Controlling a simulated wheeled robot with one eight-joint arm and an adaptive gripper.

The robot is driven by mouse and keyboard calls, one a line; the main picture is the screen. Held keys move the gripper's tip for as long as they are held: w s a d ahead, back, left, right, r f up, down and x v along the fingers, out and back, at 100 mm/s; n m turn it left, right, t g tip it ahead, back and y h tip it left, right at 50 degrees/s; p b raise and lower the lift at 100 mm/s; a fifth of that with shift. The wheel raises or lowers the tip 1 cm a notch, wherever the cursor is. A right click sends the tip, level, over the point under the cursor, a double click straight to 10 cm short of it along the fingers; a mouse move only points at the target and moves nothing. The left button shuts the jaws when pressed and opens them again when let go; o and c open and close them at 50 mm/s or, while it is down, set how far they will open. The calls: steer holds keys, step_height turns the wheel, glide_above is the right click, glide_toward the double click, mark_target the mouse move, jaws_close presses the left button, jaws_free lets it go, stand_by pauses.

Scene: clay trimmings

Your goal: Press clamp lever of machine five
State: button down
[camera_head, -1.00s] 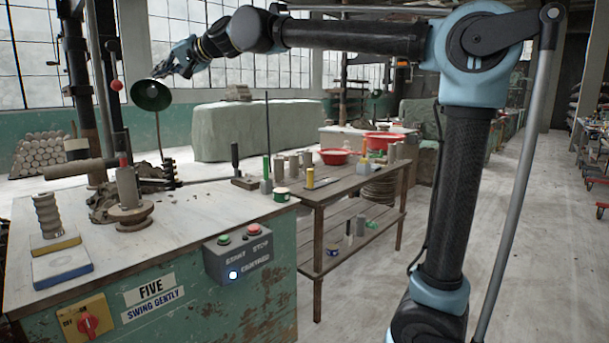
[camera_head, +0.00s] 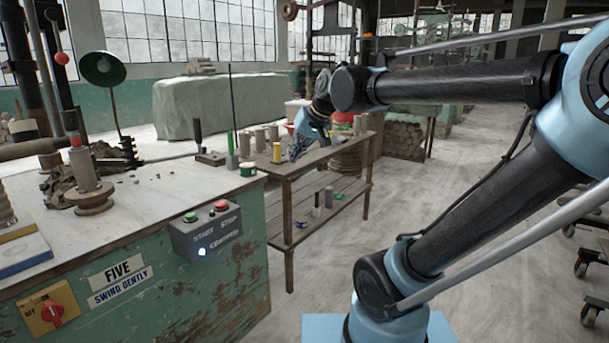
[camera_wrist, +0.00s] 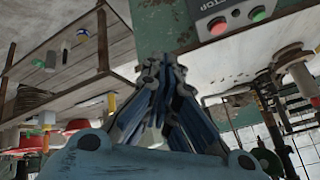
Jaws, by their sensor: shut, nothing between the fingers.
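Machine five is the worn green bench with the "FIVE" sign (camera_head: 122,268) on its front, at the left of the head view. An upright black-handled lever (camera_head: 198,132) stands on a small base at the back right of its top. A red-knobbed post (camera_head: 76,142) and a horizontal wooden handle (camera_head: 28,149) stand farther left. I cannot tell for sure which is the clamp lever. My gripper (camera_head: 298,148) is shut and empty, to the right of the bench, over the wooden side table. In the wrist view its fingers (camera_wrist: 160,75) are together, touching nothing visible.
The control box (camera_head: 206,232) with green and red buttons sits on the bench's front right corner; it shows in the wrist view (camera_wrist: 235,18). A green lamp (camera_head: 103,70) leans above the bench. The wooden side table (camera_head: 305,165) holds tools and cylinders.

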steer(key=s+d+f+m+g+h, duration=0.1)
steer(key=s+d+f+h, duration=0.1)
steer(key=s+d+f, duration=0.6)
steer(key=s+d+f+m+g+h, duration=0.1)
steer(key=s+d+f+h, duration=0.2)
steer(key=s+d+f, duration=0.6)
steer(key=d+f, duration=0.5)
steer(key=f, duration=0.1)
steer(key=shift+s+m+g, duration=0.2)
steer(key=shift+m+g, duration=0.1)
steer(key=shift+g, duration=0.1)
